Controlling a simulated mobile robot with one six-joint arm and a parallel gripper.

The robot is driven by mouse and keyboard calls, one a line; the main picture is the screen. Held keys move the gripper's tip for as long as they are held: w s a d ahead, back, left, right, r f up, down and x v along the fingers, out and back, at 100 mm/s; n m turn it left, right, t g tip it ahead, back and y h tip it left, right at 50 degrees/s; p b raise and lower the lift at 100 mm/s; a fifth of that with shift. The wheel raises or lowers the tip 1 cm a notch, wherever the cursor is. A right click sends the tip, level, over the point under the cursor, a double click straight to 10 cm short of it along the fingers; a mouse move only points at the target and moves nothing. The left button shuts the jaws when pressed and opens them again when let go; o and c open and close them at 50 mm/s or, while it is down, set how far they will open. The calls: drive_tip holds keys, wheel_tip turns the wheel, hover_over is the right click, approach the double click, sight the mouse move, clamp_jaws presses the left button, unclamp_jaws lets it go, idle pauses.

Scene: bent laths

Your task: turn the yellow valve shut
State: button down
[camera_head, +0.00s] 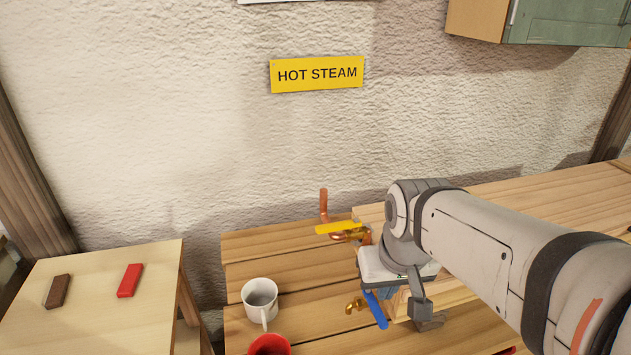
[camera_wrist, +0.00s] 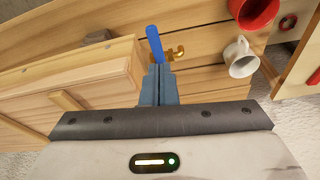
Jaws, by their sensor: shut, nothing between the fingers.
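The yellow valve's flat lever (camera_head: 338,227) sits on copper pipework (camera_head: 345,236) at the back of the plank table in the head view. It points roughly left-right in the picture. A second valve has a blue lever (camera_head: 375,309) and a brass spout (camera_head: 354,306), nearer the front. My gripper (camera_wrist: 158,68) is shut and empty in the wrist view. Its fingertips are close to the blue lever (camera_wrist: 154,42); I cannot tell whether they touch. The yellow lever is not visible in the wrist view. In the head view my wrist mostly hides the fingers.
A white mug (camera_head: 260,304) and a red mug (camera_head: 269,345) stand left of the blue valve. A wooden box (camera_wrist: 75,85) is beside my fingers. A side table (camera_head: 95,310) holds a brown block (camera_head: 58,291) and a red block (camera_head: 130,280). A HOT STEAM sign (camera_head: 317,74) hangs above.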

wheel_tip(320, 180, up, 12)
drive_tip(key=n+t+p, duration=0.1)
drive_tip(key=n+p, duration=0.1)
drive_tip(key=p, duration=0.2)
hover_over(339, 226)
drive_tip(key=s+a, duration=0.1)
drive_tip(key=s, duration=0.1)
drive_tip(key=a+x, duration=0.1)
drive_tip(key=x, duration=0.8)
drive_tip(key=shift+w+y, duration=0.3)
drive_tip(key=shift+w, duration=0.1)
drive_tip(key=shift+f, duration=0.15)
drive_tip(key=shift+s+a, duration=0.1)
drive_tip(key=shift+a, duration=0.05)
